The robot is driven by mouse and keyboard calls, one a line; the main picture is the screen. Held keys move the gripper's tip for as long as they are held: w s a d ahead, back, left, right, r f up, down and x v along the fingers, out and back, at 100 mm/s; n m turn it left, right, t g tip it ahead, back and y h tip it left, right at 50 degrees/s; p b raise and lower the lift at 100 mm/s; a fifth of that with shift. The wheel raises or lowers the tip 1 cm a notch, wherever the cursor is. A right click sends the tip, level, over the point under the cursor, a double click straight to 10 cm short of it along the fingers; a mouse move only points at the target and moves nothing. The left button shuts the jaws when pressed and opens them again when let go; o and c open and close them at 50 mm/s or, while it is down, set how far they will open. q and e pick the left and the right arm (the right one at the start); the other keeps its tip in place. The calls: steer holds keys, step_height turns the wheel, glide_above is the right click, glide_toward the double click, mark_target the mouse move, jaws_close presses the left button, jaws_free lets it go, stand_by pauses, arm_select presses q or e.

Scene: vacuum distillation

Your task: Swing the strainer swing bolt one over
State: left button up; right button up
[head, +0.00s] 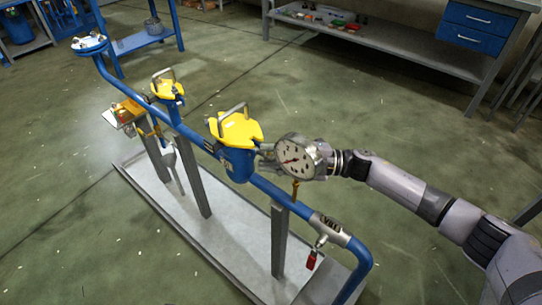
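A blue strainer body (238,166) with a yellow lobed cover (236,129) stands on the blue pipe line near the middle. A grey bar handle arches over the cover. The swing bolts are too small to tell apart at the cover's edge. My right gripper (265,153) is at the right side of the strainer, just below the cover's rim. My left gripper is not in view.
A smaller yellow-topped fitting (163,86) stands farther along the pipe. A red tag (311,260) hangs near the right end. The rig stands on a grey base plate (236,231). A workbench (400,45) is at the back. Green floor around the rig is clear.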

steer(key=s+d+f, duration=0.1)
steer(key=d, duration=1.1)
steer(key=shift+s, duration=0.3)
